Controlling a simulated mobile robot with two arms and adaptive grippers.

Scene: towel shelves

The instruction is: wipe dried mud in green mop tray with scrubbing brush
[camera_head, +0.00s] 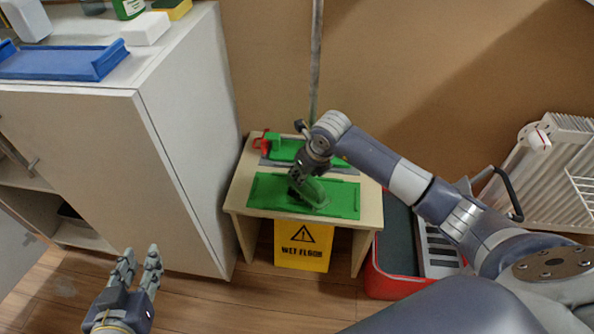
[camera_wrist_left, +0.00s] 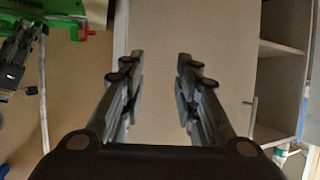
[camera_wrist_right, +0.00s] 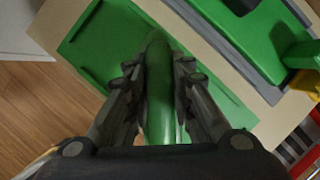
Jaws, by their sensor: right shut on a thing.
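The green mop tray (camera_head: 262,192) lies on a small wooden table; it also shows in the right wrist view (camera_wrist_right: 88,52). My right gripper (camera_head: 302,182) is over the tray, shut on a green object that looks like the scrubbing brush (camera_wrist_right: 160,85). The brush (camera_head: 314,192) extends down over the middle of the tray; whether it touches the tray is hard to tell. Mud is not clearly visible. My left gripper (camera_head: 138,266) is open and empty, low in front of the white cabinet; its parted fingers show in the left wrist view (camera_wrist_left: 160,90).
The wooden table (camera_head: 238,188) also bears a second green item (camera_head: 284,150) behind the tray. A yellow wet floor sign (camera_head: 302,246) stands under it. The white cabinet (camera_head: 185,150) is left, a red bin (camera_head: 384,284) right. A blue tray (camera_head: 60,62) lies on the cabinet.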

